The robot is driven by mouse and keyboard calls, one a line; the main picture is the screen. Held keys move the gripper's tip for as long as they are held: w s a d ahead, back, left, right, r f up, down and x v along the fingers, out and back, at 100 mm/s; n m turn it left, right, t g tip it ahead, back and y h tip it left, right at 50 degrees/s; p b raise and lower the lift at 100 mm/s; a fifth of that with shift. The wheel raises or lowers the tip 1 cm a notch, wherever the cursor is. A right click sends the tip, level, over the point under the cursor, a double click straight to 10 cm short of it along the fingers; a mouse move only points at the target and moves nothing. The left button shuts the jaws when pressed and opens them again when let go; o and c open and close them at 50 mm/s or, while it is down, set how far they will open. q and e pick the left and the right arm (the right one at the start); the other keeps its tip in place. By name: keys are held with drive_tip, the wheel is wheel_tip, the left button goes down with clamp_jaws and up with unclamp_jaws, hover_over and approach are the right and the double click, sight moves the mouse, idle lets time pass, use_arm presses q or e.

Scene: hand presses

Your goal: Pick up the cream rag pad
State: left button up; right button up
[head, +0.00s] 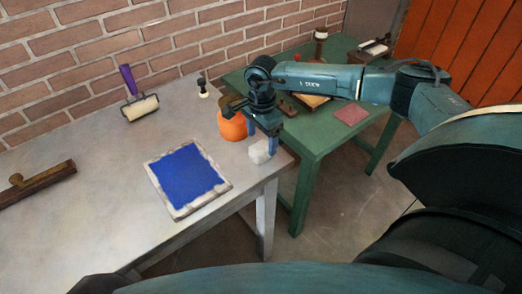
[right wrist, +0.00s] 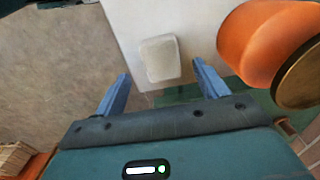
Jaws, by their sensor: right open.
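The cream rag pad (head: 260,152) is a small pale block near the right corner of the grey table. In the right wrist view the pad (right wrist: 160,58) lies ahead of the fingertips, between their lines. My right gripper (head: 262,138) is open and points down at the pad, with a blue finger to either side of it in the head view. I cannot tell whether a finger touches it. The right wrist view shows the open gripper (right wrist: 160,72) with nothing between its fingers. My left gripper does not show.
An orange round container (head: 232,125) stands close beside the right gripper; it also shows in the right wrist view (right wrist: 255,42). A blue framed panel (head: 187,180) lies to the left. A purple-handled roller (head: 140,105) lies farther back. A green table (head: 310,135) stands beyond the grey table (head: 110,170).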

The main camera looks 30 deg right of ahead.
sight(261, 147)
drive_tip(key=shift+w+f+p, duration=0.1)
drive_tip(key=shift+f+p, duration=0.65)
drive_tip(key=shift+f, duration=2)
drive_tip(key=shift+c, duration=0.4)
drive_tip(key=c, duration=1)
drive_tip(key=shift+r, duration=0.1)
wheel_tip(261, 147, up, 10)
drive_tip(key=shift+b, duration=0.9)
